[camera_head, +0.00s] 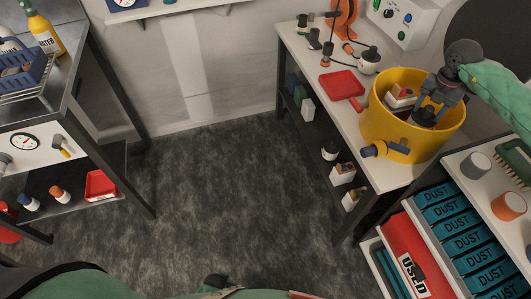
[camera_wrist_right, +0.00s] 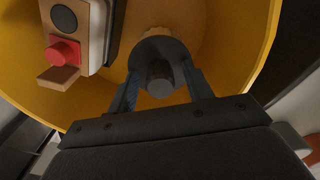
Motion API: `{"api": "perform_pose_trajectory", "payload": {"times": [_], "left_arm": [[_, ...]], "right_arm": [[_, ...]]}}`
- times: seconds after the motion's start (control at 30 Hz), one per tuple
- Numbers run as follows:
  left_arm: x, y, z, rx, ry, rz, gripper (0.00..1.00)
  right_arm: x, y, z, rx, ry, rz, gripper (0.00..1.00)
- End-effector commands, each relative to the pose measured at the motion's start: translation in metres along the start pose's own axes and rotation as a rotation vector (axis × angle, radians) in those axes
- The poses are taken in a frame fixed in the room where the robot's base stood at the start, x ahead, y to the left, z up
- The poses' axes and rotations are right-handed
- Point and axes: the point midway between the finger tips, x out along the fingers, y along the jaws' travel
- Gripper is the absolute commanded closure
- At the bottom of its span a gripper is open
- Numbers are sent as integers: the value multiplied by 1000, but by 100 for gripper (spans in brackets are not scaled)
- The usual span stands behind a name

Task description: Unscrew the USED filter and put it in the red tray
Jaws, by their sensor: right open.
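A large yellow drum (camera_head: 410,140) stands open on the right bench. Inside it is a dark round piece with a knob (camera_wrist_right: 160,75), which may be a filter; no USED label is readable on it. My right gripper (camera_head: 430,108) reaches down into the drum. In the right wrist view its open fingers stand on either side of the dark piece; I cannot tell whether they touch it. A red tray (camera_head: 341,84) lies on the bench left of the drum. A red bin (camera_head: 405,246) with a partly readable "USED" label is at lower right. My left gripper is not in view.
A pale block with a red knob (camera_wrist_right: 64,52) sits inside the drum, beside the gripper. Teal DUST boxes (camera_head: 465,225) fill a rack below right. Another small red tray (camera_head: 100,184) lies on the left lower shelf. The dark floor (camera_head: 230,180) between is clear.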

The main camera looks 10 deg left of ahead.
Motion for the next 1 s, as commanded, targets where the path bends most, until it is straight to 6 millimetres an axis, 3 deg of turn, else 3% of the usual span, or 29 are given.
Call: {"api": "perform_pose_trajectory", "payload": {"times": [1.0], "left_arm": [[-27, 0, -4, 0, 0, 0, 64]], "right_arm": [[-1, 0, 0, 1050, 1, -1, 49]]}}
